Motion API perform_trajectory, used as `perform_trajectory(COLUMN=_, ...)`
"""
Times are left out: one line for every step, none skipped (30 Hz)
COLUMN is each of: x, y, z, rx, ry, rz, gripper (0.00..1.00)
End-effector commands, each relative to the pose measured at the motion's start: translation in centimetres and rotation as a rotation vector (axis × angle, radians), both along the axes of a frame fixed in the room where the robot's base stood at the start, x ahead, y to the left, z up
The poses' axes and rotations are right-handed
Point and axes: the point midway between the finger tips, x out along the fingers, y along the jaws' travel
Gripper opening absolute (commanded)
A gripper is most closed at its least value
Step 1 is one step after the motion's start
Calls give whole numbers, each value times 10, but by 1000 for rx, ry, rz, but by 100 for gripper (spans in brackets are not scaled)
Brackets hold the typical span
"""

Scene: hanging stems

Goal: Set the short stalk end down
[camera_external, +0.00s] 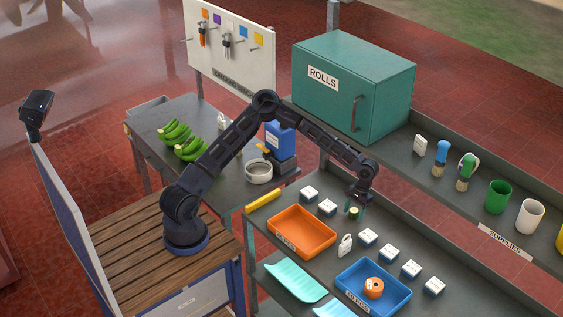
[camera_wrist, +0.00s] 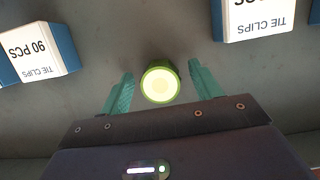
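The short stalk end (camera_wrist: 160,84) is a green stub with a pale round cut face, seen from above in the wrist view. It also shows in the external view (camera_external: 354,213), upright on or just above the grey bench top. My gripper (camera_wrist: 161,78) has its two teal fingers on either side of the stalk, with a narrow gap visible at each side. It appears open around the stalk. In the external view my gripper (camera_external: 357,204) points down over the bench. The stalk's lower end is hidden, so its contact with the bench is hard to tell.
White-and-blue tie clip boxes (camera_wrist: 254,18) (camera_wrist: 38,53) lie near the gripper. An orange tray (camera_external: 330,246) is left of it, and a blue tray (camera_external: 405,300) holding an orange roll (camera_external: 373,288) is nearer the front. A small white tag-like item (camera_external: 345,246) lies close by. The supplies shelf (camera_external: 455,207) runs behind.

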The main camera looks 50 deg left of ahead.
Motion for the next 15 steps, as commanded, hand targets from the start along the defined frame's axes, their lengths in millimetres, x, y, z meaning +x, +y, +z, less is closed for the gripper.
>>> perform_trajectory(x=0, y=0, z=0, rx=0, ry=0, rz=0, gripper=64)
perform_trajectory(x=0, y=0, z=0, rx=0, ry=0, rz=0, gripper=64)
perform_trajectory(x=0, y=0, z=0, rx=0, ry=0, rz=0, gripper=64)
perform_trajectory(x=0, y=0, z=0, rx=0, ry=0, rz=0, gripper=64)
perform_trajectory(x=0, y=0, z=0, rx=0, ry=0, rz=0, gripper=64)
perform_trajectory(x=0, y=0, z=1, rx=0, ry=0, rz=0, gripper=64)
perform_trajectory(x=0, y=0, z=2, rx=0, ry=0, rz=0, gripper=64)
perform_trajectory(x=0, y=0, z=3, rx=0, ry=0, rz=0, gripper=64)
perform_trajectory(x=1, y=0, z=5, rx=0, ry=0, rz=1, gripper=64)
perform_trajectory(x=2, y=0, z=8, rx=-1, ry=-1, rz=1, gripper=64)
perform_trajectory(x=3, y=0, z=11, rx=-1, ry=-1, rz=1, gripper=64)
perform_trajectory(x=4, y=0, z=16, rx=-1, ry=-1, rz=2, gripper=64)
perform_trajectory(x=5, y=0, z=20, rx=-2, ry=-2, rz=1, gripper=64)
perform_trajectory(x=7, y=0, z=25, rx=-1, ry=-2, rz=1, gripper=64)
perform_trajectory(x=8, y=0, z=32, rx=-1, ry=-2, rz=0, gripper=64)
